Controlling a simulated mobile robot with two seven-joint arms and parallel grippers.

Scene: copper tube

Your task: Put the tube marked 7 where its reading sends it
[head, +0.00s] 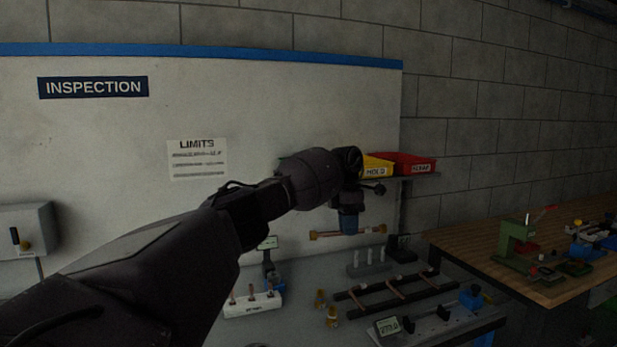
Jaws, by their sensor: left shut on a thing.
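My left gripper (349,229) points down above the grey bench and is shut on a copper tube (372,230). The tube lies level across the jaws with a brass-coloured end on each side, clear of the bench. Its marking is too small to read. A yellow bin marked HOLD (376,171) and a red bin (420,169), its label blurred, stand on a wall shelf behind my left wrist; my wrist hides part of the yellow one. A LIMITS sheet (198,160) hangs on the board, its lines too blurred to read. My right gripper is out of view.
Dark rails (398,293) with copper tubes across them lie on the bench. A white rack (252,305), brass fittings (320,299) and a grey peg stand (368,268) are nearby. A wooden table (480,250) is at right.

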